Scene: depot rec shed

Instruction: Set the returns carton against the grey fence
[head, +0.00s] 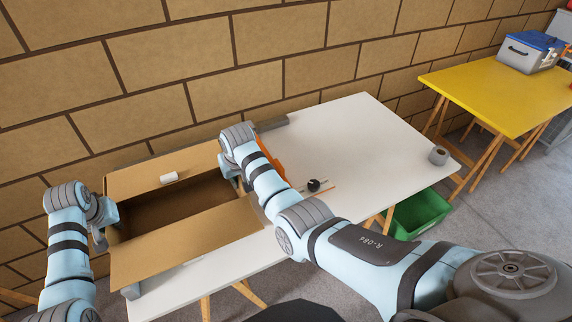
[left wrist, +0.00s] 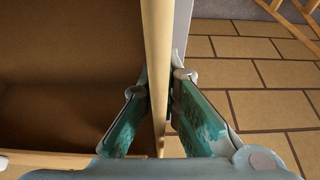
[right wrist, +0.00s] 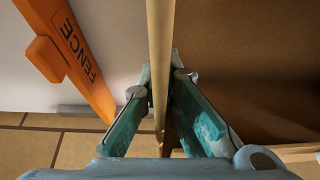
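The returns carton (head: 190,243) is a brown open-topped box with its long flaps spread, at the left end of the white table. I cannot tell whether it rests on the table. My left gripper (left wrist: 160,92) is shut on its left end wall, one finger inside and one outside. My right gripper (right wrist: 160,88) is shut on its right end wall in the same way. An orange bar lettered FENCE (right wrist: 72,60) lies right of the carton, apart from it; it also shows in the head view (head: 270,153), partly behind my right arm. A grey piece (head: 272,123) lies at the table's back edge.
The white table (head: 355,130) is mostly clear on the right. A dark knob (head: 314,185) and a grey roll (head: 438,155) sit there. A green crate (head: 420,213) stands below. A brick wall runs behind. A yellow table (head: 490,95) holds a blue-lidded box (head: 528,55).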

